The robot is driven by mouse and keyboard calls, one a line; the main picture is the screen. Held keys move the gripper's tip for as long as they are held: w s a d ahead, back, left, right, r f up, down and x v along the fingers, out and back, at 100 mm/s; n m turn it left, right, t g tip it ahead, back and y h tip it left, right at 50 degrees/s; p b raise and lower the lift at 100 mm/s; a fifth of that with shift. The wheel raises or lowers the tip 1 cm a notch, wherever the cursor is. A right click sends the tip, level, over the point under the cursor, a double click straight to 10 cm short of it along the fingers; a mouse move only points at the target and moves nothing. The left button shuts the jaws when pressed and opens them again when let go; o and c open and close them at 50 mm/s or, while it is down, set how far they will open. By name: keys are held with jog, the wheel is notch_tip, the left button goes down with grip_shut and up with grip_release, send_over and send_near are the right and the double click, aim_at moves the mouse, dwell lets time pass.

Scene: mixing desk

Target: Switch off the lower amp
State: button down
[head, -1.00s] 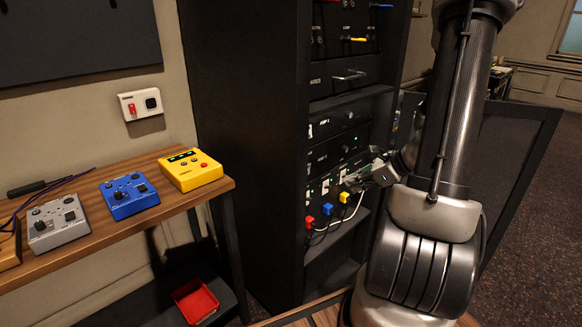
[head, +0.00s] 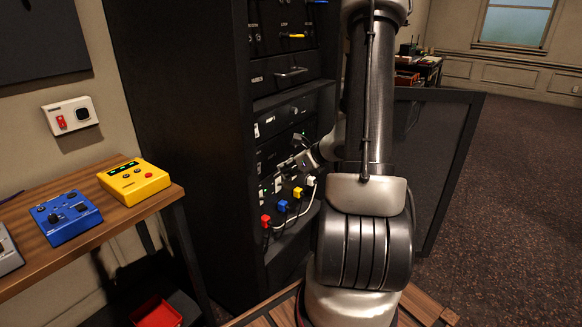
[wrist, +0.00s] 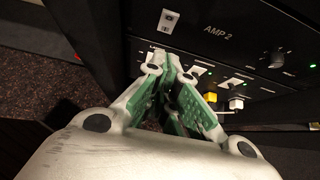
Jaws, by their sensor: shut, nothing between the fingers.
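The lower amp, labelled AMP 2 (wrist: 230,45), is a black rack unit that fills the upper right of the wrist view. It has a white rocker switch (wrist: 169,20), a black knob and a lit green lamp. In the head view the lower amp (head: 272,158) sits below the upper amp (head: 290,117), partly behind my gripper (head: 298,159). In the wrist view my gripper (wrist: 171,64) is shut and empty. Its tips appear just below the rocker, in front of the panel under the amp; contact cannot be told.
Under the amp, a row of white switches (wrist: 198,70) sits above yellow (head: 298,192), blue (head: 283,206) and red (head: 265,221) plugs with cables. A wooden bench (head: 20,286) with coloured pedals stands left. A dark panel (head: 440,160) stands right of the rack.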

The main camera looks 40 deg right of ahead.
aim_at(259, 167)
jog(key=w+a+f, duration=0.2)
jog(key=w, duration=0.5)
jog(key=shift+w+a+f, duration=0.15)
jog(key=shift+a+f, duration=0.15)
jog(key=shift+w+a+r, duration=0.15)
jog(key=shift+w+r, duration=0.05)
jog(key=shift+w, duration=0.15)
jog(key=shift+r, duration=0.15)
jog(key=shift+r, duration=0.7)
